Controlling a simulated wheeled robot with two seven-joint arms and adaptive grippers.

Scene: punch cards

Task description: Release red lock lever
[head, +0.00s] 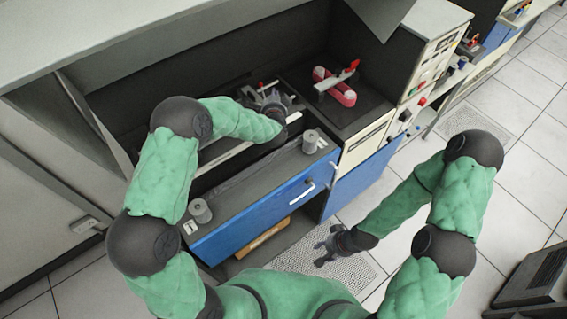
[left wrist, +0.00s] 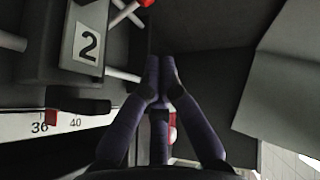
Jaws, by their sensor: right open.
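A red-tipped lever (head: 262,87) stands in the dark recess of the machine, beside my left gripper (head: 272,98). My left gripper reaches down into this recess. In the left wrist view its fingertips (left wrist: 160,65) lie close together, and a small red piece (left wrist: 172,130) shows between the fingers. Whether they hold it is unclear. A red knob (left wrist: 146,3) on a pale rod is at the top edge, beside a plate marked 2 (left wrist: 87,44). A second red lever (head: 352,66) is to the right. My right gripper (head: 326,247) is open and empty, low over the floor mat.
A red double-ended part (head: 334,87) lies under the right lever. A blue front panel (head: 265,205) carries grey cylinders (head: 310,140) on its top ledge. A scale with numbers (left wrist: 60,124) runs below the plate. A control panel (head: 413,100) stands right.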

